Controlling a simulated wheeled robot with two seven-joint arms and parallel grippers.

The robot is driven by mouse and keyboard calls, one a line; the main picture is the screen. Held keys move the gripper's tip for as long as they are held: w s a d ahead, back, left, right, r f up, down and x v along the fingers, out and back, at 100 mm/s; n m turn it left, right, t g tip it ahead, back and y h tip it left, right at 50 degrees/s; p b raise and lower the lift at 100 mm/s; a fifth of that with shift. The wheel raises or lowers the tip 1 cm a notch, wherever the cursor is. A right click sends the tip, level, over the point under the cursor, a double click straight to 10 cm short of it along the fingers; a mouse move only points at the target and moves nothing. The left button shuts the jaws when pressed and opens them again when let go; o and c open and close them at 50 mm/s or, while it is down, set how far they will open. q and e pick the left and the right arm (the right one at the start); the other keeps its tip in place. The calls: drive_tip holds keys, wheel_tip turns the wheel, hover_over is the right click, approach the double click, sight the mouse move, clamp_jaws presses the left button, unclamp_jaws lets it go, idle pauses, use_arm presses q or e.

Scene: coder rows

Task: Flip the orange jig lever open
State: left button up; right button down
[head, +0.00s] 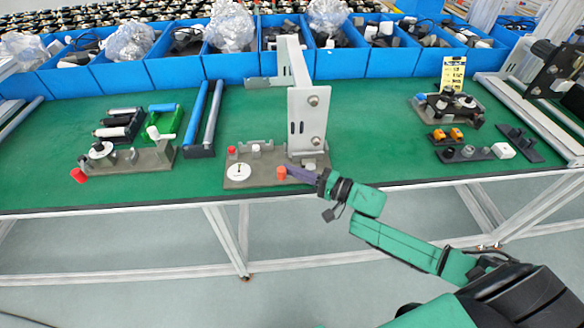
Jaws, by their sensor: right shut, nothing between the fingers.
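The orange jig lever end (281,173) shows as a small orange knob at the front edge of the middle jig, low near its base. The grey jig (265,182) stands on the green table, with a tall upright bracket (309,118) behind the knob. My right gripper (290,171) comes in from the right, its dark fingers shut and empty. The fingertips are right beside the knob; I cannot tell whether they touch it. The lever's arm is mostly hidden. My left gripper is not in view.
A second jig with a red knob (78,175) stands on the left of the table (380,130). Blue bins (174,68) line the back. Small dark fixtures (464,153) with orange and grey parts lie at the right. The table between the middle jig and these is clear.

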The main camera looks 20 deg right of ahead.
drive_tip(key=shift+s+f, duration=0.15)
drive_tip(key=shift+s, duration=0.05)
drive_tip(key=shift+s+d, duration=0.15)
drive_tip(key=shift+s, duration=0.05)
drive_tip(key=v, duration=1.4)
drive_tip(key=s+d+f+n+g+h, duration=0.15)
drive_tip(key=d+f+h, duration=0.25)
drive_tip(key=f, duration=0.4)
drive_tip(key=s+d+f+h, duration=0.2)
drive_tip(key=d+f+h, duration=0.15)
drive_tip(key=f, duration=0.35)
drive_tip(key=s+d+f+n+h, duration=0.1)
drive_tip(key=d+f+h, duration=0.2)
drive_tip(key=d+f, duration=0.35)
drive_tip(key=s+a+f+n+g+h, duration=0.1)
drive_tip(key=s+a+f+n+g, duration=0.25)
drive_tip(key=s+f, duration=0.5)
drive_tip(key=s+a+f+n+g+h, duration=0.1)
drive_tip(key=s+a+f+n+g, duration=0.2)
drive_tip(key=s+f, duration=0.55)
drive_tip(key=s+a+f+n+g, duration=0.2)
drive_tip(key=s+a+f+g, duration=0.2)
drive_tip(key=s+a+f, duration=0.2)
drive_tip(key=s+a, duration=0.1)
drive_tip(key=a, duration=0.1)
drive_tip(key=shift+s+a+n+p, duration=0.25)
drive_tip(key=shift+a+n+p, duration=0.05)
drive_tip(key=shift+n+p, duration=0.1)
